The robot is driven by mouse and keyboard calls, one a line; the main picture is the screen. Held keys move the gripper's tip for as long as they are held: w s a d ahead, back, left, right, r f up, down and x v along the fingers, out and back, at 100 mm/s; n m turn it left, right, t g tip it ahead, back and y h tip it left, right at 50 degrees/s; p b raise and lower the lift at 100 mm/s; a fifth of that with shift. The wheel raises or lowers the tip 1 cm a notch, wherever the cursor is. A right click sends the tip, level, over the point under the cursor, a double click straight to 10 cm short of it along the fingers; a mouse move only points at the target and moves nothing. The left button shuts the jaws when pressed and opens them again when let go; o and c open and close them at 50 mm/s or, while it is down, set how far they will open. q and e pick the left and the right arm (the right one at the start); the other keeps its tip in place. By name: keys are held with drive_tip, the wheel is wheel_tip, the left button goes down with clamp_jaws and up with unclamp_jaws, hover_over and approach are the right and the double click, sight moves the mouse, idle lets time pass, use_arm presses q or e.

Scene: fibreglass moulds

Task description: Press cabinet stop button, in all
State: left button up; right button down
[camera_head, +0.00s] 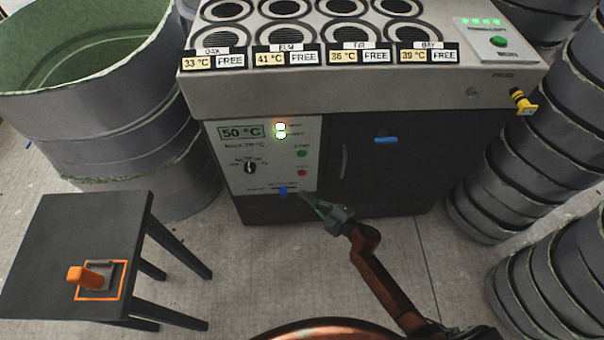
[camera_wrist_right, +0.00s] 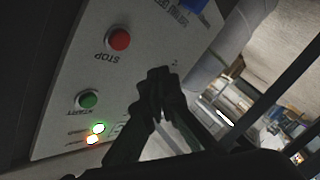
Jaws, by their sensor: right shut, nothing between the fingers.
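The cabinet (camera_head: 375,170) stands in the middle of the head view, with a pale control panel (camera_head: 262,160) on its left front. The red stop button (camera_head: 302,173) sits below the green start button (camera_head: 302,154). In the right wrist view the red stop button (camera_wrist_right: 118,39) and the green start button (camera_wrist_right: 87,99) show upside down. My right gripper (camera_head: 312,199) is shut and empty, low in front of the panel. In the wrist view its fingertips (camera_wrist_right: 160,76) are beside the stop button, apart from it in the picture. My left gripper is not in view.
Large grey drums (camera_head: 100,110) stand left, and stacked moulds (camera_head: 500,190) stand right.

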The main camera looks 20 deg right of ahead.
sight(302, 173)
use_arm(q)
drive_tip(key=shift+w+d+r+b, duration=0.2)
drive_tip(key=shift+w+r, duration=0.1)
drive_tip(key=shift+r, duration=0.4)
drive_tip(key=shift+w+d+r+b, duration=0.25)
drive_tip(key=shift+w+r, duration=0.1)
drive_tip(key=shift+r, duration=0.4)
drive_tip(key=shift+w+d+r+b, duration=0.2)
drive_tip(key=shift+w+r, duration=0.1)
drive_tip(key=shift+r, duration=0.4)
use_arm(e)
drive_tip(key=shift+w+d, duration=0.25)
drive_tip(key=shift+w, duration=0.65)
drive_tip(key=shift+w+d, duration=0.3)
drive_tip(key=shift+w, duration=0.65)
drive_tip(key=shift+w+d, duration=0.25)
drive_tip(key=shift+w, duration=0.65)
drive_tip(key=shift+w, duration=0.1)
drive_tip(key=shift+w+d, duration=0.1)
drive_tip(key=shift+w, duration=0.2)
